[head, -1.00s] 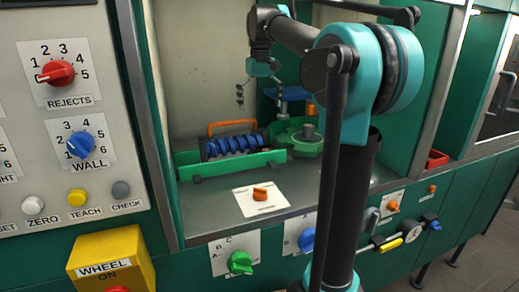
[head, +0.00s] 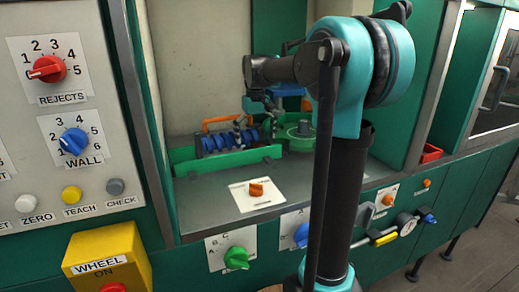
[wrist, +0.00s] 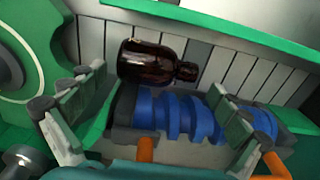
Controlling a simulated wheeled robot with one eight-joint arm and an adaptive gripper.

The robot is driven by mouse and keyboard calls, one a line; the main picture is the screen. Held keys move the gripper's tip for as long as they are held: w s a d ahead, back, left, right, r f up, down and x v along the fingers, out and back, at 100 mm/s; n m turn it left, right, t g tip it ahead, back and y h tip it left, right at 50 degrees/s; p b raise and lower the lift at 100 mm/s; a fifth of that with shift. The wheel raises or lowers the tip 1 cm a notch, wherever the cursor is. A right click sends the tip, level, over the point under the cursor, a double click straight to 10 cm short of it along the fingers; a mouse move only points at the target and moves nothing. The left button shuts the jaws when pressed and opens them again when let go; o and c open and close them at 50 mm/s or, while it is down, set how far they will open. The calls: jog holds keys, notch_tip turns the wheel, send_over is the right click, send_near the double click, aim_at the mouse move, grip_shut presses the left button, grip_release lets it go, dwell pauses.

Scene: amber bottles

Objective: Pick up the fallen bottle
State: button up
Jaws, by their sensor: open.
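The fallen amber bottle (wrist: 150,62) lies on its side on a pale slatted surface in the wrist view, its neck toward the right. It lies just beyond a blue screw (wrist: 178,112). I cannot make the bottle out in the head view. My gripper (wrist: 156,90) is open and empty, with one finger at the left and one at the right, over the screw and short of the bottle. In the head view, my gripper (head: 256,128) is low in the bay at the screw, partly hidden by my arm; its contact with anything cannot be told.
An orange bar (head: 222,121) stands by the screw. A green rail (head: 225,160) runs in front of it, and a green wheel (head: 302,136) sits to the right. Green walls flank the bottle's strip. A card with an orange knob (head: 256,189) lies on the otherwise clear front shelf.

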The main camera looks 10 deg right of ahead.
aim_at(256, 141)
jog(key=shift+w+f, duration=0.1)
jog(key=shift+f, duration=1.7)
jog(key=c, duration=1)
jog(key=shift+r, duration=0.1)
jog(key=shift+c, duration=0.2)
